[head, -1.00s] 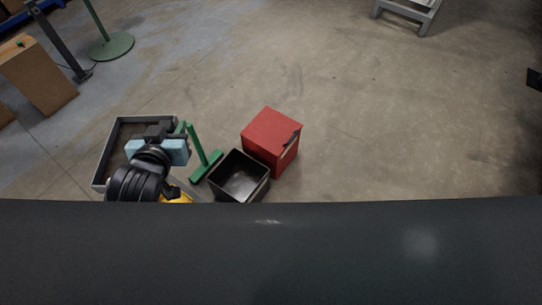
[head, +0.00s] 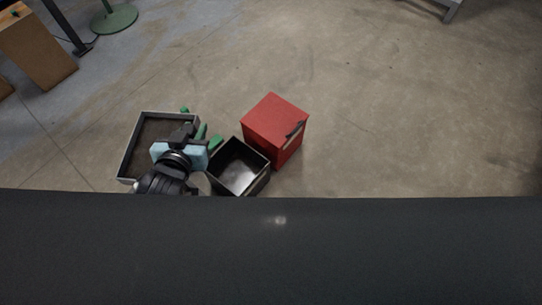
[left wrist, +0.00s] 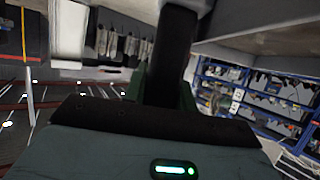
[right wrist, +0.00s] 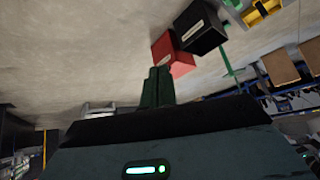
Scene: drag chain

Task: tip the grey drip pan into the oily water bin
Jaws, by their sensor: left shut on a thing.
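The grey drip pan (head: 130,148) is at the left in the head view, its dark inside facing up and roughly level. My left gripper (head: 185,133) is shut at the pan's right side. In the left wrist view, its green fingers (left wrist: 163,88) close on a dark bar, and a grey surface of the pan (left wrist: 255,25) fills the upper right. A black open bin (head: 262,183), taken as the oily water bin, stands just right of the gripper; it also shows in the right wrist view (right wrist: 203,30). My right gripper (right wrist: 157,87) is shut and empty, outside the head view.
A red box (head: 268,118) stands against the bin's far right side. A green post stand (head: 215,143) is partly hidden behind my left gripper. A cardboard box (head: 38,48) and a green round base (head: 115,18) are far left.

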